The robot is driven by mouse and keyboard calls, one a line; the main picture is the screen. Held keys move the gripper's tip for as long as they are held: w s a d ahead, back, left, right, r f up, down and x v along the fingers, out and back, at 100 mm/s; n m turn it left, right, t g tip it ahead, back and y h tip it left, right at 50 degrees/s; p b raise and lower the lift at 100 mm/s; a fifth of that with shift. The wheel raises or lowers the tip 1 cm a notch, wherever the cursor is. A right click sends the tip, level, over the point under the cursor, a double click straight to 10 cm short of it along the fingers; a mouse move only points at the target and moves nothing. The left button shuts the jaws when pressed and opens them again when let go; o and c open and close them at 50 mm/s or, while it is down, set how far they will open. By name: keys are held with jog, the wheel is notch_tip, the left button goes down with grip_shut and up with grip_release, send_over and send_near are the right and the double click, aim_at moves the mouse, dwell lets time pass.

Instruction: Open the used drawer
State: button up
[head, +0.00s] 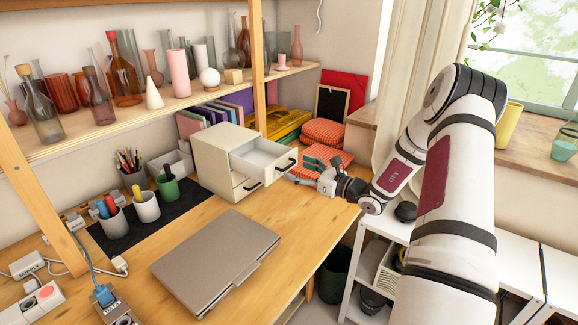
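A small cream cabinet with two drawers (213,168) stands on the wooden desk. Its upper drawer (262,158) is pulled out, and the part of its inside that shows looks empty. A dark handle (286,164) is on that drawer's front. The lower drawer (243,184) is shut, with its own dark handle. My gripper (293,178) comes in from the right, with its fingertips close to the upper drawer's handle. I cannot tell whether the fingers touch the handle or whether they are open or shut. No label on the drawers can be read.
A closed grey laptop (216,262) lies in front of the cabinet. Pen cups (146,206) stand on a black mat at the left. A shelf of vases (155,100) hangs above.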

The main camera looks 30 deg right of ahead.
jog(key=v, duration=0.6)
jog(key=shift+s, duration=0.25)
jog(key=shift+a, duration=0.15)
